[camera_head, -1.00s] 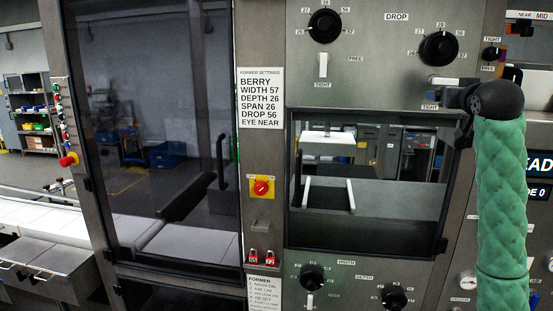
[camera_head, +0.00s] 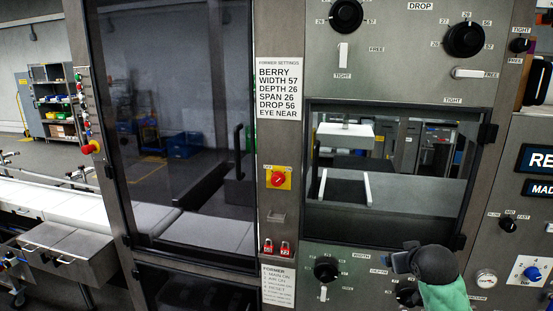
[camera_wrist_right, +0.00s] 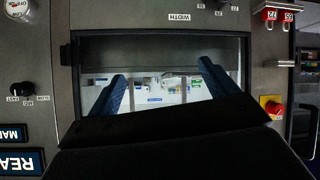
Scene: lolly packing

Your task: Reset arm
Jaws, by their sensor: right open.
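My right arm (camera_head: 440,280), with a green sleeve and a black joint, comes in at the lower right of the head view. Its right gripper (camera_head: 399,262) is in front of the panel below the window, partly covering the lower dials. In the right wrist view the two blue fingers of the right gripper (camera_wrist_right: 162,90) are spread wide with nothing between them, so it is open and empty. My left gripper is not in view.
The grey machine panel carries dials, including an upper drop knob (camera_head: 464,40), and a black-framed window (camera_head: 398,103). A red switch (camera_head: 278,179) and a settings sheet (camera_head: 279,88) are left of it. A white conveyor (camera_head: 60,217) lies at far left.

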